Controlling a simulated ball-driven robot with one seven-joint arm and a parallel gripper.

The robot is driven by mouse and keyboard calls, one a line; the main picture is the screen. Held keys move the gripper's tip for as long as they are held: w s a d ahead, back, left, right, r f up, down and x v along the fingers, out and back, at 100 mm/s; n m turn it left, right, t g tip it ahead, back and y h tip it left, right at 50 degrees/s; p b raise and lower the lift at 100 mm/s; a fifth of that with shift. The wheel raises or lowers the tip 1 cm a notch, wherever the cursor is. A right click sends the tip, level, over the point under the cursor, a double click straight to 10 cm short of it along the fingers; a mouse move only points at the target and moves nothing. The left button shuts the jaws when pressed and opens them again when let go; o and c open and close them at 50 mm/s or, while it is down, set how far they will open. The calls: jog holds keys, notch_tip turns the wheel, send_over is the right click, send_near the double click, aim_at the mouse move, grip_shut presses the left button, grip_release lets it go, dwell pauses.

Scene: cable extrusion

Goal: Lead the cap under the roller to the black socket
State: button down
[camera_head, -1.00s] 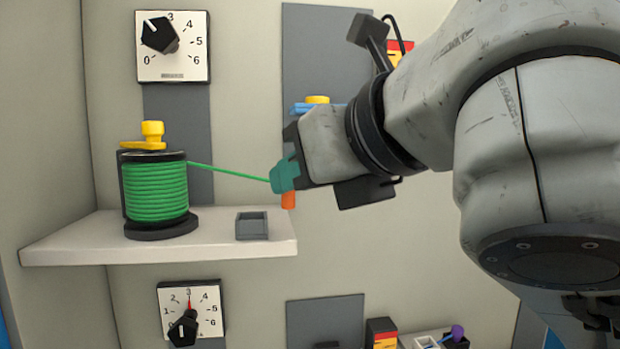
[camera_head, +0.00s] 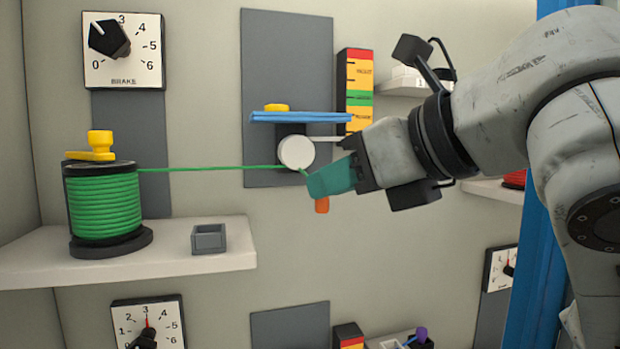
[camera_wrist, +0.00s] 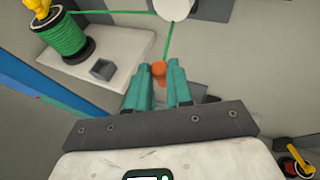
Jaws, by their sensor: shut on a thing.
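The green cable (camera_head: 210,168) runs from the green spool (camera_head: 104,205) to the underside of the white roller (camera_head: 296,152), then on to my gripper (camera_head: 318,186). My gripper, with teal fingers, is just right of and slightly below the roller. In the wrist view, the orange cap (camera_wrist: 160,69) sits between the fingertips of my gripper (camera_wrist: 160,80), which are shut on it. The cable (camera_wrist: 168,42) goes from the cap up to the roller (camera_wrist: 173,8). The cap's orange end (camera_head: 322,205) shows below the fingers. I cannot make out the black socket.
A blue bar (camera_head: 300,117) with a yellow knob sits above the roller, beside a colored scale (camera_head: 358,85). A left shelf (camera_head: 140,262) holds the spool and a small grey box (camera_head: 208,239). A blue post (camera_head: 550,190) and right shelf (camera_head: 490,190) stand behind my arm.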

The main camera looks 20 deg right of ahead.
jog(key=d, duration=0.7)
jog(key=shift+p, duration=0.3)
jog(key=shift+a, duration=0.1)
dwell(0.9)
